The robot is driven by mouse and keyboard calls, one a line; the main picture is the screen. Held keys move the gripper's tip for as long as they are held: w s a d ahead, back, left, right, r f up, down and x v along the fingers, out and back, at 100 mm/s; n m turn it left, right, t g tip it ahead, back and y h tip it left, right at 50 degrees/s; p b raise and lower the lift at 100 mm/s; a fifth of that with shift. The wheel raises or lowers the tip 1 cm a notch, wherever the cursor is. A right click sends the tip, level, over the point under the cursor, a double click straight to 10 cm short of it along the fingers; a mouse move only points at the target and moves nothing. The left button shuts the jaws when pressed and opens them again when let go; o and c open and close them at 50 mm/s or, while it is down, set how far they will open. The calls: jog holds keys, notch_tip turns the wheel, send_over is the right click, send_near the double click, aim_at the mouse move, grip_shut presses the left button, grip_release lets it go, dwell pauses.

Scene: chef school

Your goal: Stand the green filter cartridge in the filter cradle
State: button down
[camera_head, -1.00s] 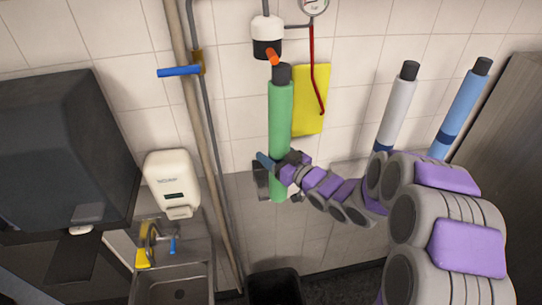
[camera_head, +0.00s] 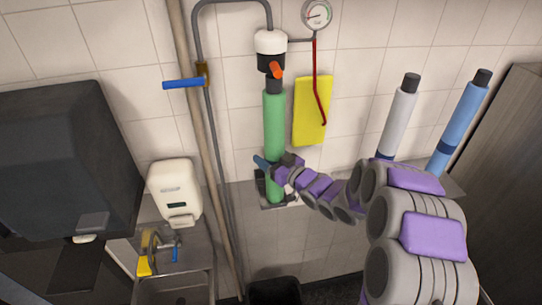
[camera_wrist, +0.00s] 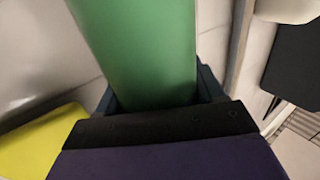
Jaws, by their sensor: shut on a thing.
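The green filter cartridge (camera_head: 274,130) is upright in the head view, with its dark top just under the white and black filter head (camera_head: 271,45) on the wall. My gripper (camera_head: 272,168) is shut around its lower part. The filter cradle (camera_head: 266,203) is a small dark and metal bracket at the cartridge's lower end. I cannot tell whether the cartridge's bottom rests in it. In the wrist view the green cartridge (camera_wrist: 140,45) fills the space between the jaws.
Grey (camera_head: 398,120) and blue (camera_head: 459,125) cartridges stand further right. A soap dispenser (camera_head: 175,190), sink and pipes are to the left.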

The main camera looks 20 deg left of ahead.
jog(key=shift+a+f, duration=0.1)
jog(key=shift+a, duration=0.65)
jog(key=c, duration=0.6)
grip_release()
jog(key=shift+a, duration=0.25)
jog(key=o, duration=0.3)
jog(key=shift+s+d, duration=0.1)
jog(key=shift+d, duration=0.1)
jog(key=shift+o, duration=1.2)
jog(key=shift+d, duration=0.55)
jog(key=shift+a, duration=0.1)
